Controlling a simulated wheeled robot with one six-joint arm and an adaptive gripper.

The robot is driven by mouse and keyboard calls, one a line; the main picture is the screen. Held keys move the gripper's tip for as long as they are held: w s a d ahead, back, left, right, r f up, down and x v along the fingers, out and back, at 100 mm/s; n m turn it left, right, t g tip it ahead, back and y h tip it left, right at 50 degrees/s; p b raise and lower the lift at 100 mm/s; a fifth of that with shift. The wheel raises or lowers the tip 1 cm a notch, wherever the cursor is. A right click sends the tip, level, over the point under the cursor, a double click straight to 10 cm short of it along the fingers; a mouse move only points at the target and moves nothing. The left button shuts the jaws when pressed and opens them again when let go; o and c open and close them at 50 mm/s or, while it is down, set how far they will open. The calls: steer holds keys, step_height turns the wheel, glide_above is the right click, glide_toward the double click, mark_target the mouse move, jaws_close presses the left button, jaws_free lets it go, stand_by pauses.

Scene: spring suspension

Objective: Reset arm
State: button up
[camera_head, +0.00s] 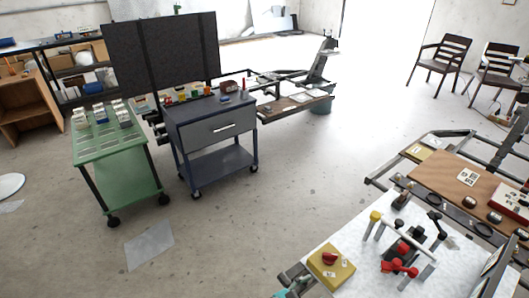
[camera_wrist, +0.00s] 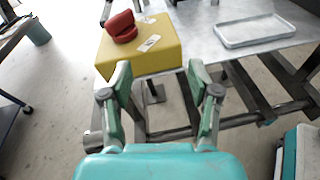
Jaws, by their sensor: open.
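My gripper (camera_wrist: 160,85) shows in the wrist view with its two green fingers spread apart and nothing between them. It is in front of the edge of a light-topped table (camera_wrist: 205,14). A yellow block (camera_wrist: 155,53) with a red object (camera_wrist: 122,27) and small white tags on top lies beyond the left finger, apart from it. The same yellow block (camera_head: 342,274) and red object (camera_head: 329,258) show at the bottom of the head view. A bit of teal shows at the bottom edge there; I cannot tell if it is my arm.
A pale tray (camera_wrist: 257,42) lies on the table at the right in the wrist view. In the head view, a red clamp-like part (camera_head: 398,267) lies on the white table. A blue cart (camera_head: 222,176) and a green cart (camera_head: 120,148) stand farther back. The middle floor is clear.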

steer(key=s+d+f+m+y, duration=0.1)
steer(key=s+d+f+y, duration=0.2)
steer(key=s+d+f, duration=0.3)
steer(key=s+f+m+t+y, duration=0.1)
steer(key=s+f+m+y, duration=0.2)
steer(key=s, duration=0.5)
steer(key=s+f+m+y, duration=0.2)
steer(key=s+m+y, duration=0.15)
steer(key=s, duration=0.45)
steer(key=s+r+m+t+y, duration=0.1)
steer(key=s+r+m+t, duration=0.1)
steer(key=s+r+m, duration=0.3)
steer(key=s+a+r+m+t+y, duration=0.1)
steer(key=s+r+m, duration=0.4)
steer(key=r, duration=0.8)
steer(key=s+r+m+t+y, duration=0.2)
steer(key=s+r+m, duration=0.2)
steer(key=r, duration=0.5)
steer(key=shift+s+a+r+m+t, duration=0.15)
steer(key=shift+s+r+m+t, duration=0.05)
steer(key=shift+s+m+t, duration=0.25)
